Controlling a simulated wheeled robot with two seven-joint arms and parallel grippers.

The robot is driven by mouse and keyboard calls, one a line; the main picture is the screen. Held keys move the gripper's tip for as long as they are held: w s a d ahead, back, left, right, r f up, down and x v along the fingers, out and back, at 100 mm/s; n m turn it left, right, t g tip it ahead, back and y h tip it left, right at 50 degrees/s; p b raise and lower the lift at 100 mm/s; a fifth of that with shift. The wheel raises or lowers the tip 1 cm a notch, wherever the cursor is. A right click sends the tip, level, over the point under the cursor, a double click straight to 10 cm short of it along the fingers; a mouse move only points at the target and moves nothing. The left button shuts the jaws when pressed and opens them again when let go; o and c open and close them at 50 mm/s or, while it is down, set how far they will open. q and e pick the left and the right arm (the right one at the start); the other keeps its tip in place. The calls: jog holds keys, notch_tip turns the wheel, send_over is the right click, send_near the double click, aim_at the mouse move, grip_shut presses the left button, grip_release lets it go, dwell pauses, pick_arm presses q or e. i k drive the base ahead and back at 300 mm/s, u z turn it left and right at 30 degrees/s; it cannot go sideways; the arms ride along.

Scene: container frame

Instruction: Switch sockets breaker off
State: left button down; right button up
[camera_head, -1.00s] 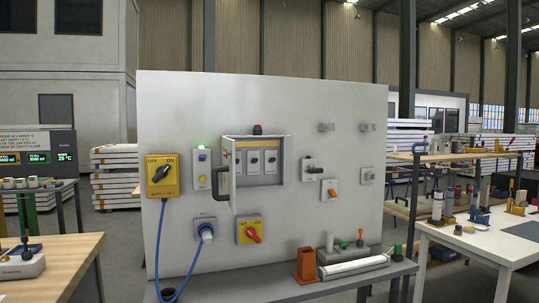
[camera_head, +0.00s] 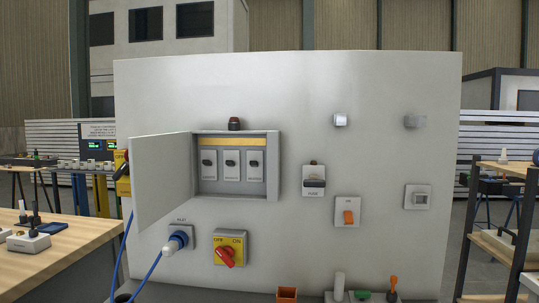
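A grey breaker box (camera_head: 276,175) is fixed to the white upright panel. Its door (camera_head: 160,178) stands open, swung out to the left. Three breakers sit side by side inside under a yellow strip: left (camera_head: 208,165), middle (camera_head: 231,165) and right (camera_head: 254,165). Each has a dark toggle. Their labels are too small to read, so I cannot tell which one is for the sockets. Neither of my grippers is in view.
The panel (camera_head: 375,75) also carries a yellow plate with a red rotary switch (camera_head: 226,257), a blue plug in an outlet (camera_head: 179,238), a lever switch (camera_head: 313,181) and an orange switch (camera_head: 348,217). The door partly hides a yellow switch box (camera_head: 122,170). A wooden table (camera_head: 75,255) stands left.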

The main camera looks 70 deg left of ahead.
aim_at(228, 163)
jog(key=u, duration=0.75)
jog(key=i, duration=1.15)
jog(key=u, duration=1.55)
jog(key=i, duration=0.25)
jog(key=u, duration=0.05)
